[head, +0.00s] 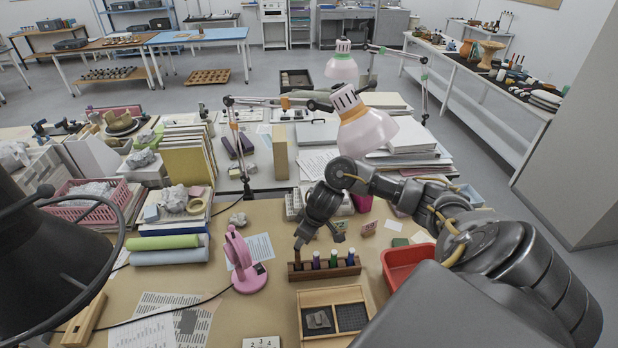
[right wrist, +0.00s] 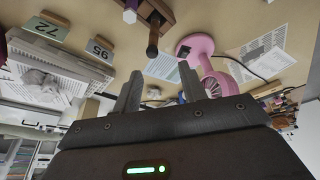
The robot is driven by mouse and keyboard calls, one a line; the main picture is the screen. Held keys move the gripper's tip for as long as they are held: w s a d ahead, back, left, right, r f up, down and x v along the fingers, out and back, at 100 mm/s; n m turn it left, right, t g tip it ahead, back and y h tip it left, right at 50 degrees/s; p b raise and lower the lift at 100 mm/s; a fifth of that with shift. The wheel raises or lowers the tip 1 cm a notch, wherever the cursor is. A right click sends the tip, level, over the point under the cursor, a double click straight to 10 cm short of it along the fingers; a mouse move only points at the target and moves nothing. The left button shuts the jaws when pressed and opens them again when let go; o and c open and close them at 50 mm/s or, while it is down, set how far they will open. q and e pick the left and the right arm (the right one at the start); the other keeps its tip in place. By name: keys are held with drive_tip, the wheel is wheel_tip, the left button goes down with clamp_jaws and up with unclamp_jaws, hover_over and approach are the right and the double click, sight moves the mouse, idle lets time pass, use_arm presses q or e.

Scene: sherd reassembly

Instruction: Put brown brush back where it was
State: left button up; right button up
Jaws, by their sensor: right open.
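The brown brush (head: 298,257) stands upright at the left end of a wooden rack (head: 325,271) on the near table. It also shows in the right wrist view, where the brush (right wrist: 153,38) sticks out from the rack's end (right wrist: 158,9). My right gripper (head: 301,240) is just above the brush in the head view. In the right wrist view its two fingers (right wrist: 160,90) are spread with nothing between them, and the brush is apart from them. The brush's lower end is hidden in the rack. My left gripper is not in view.
Other coloured brushes (head: 333,258) stand in the same rack. A pink fan (head: 241,262) is to the left and a red tray (head: 403,263) to the right. A divided wooden box (head: 334,292) lies in front. Number cards (head: 369,227) stand behind.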

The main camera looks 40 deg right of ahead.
drive_tip(key=v, duration=0.6)
drive_tip(key=shift+p, duration=0.35)
drive_tip(key=shift+f, duration=0.1)
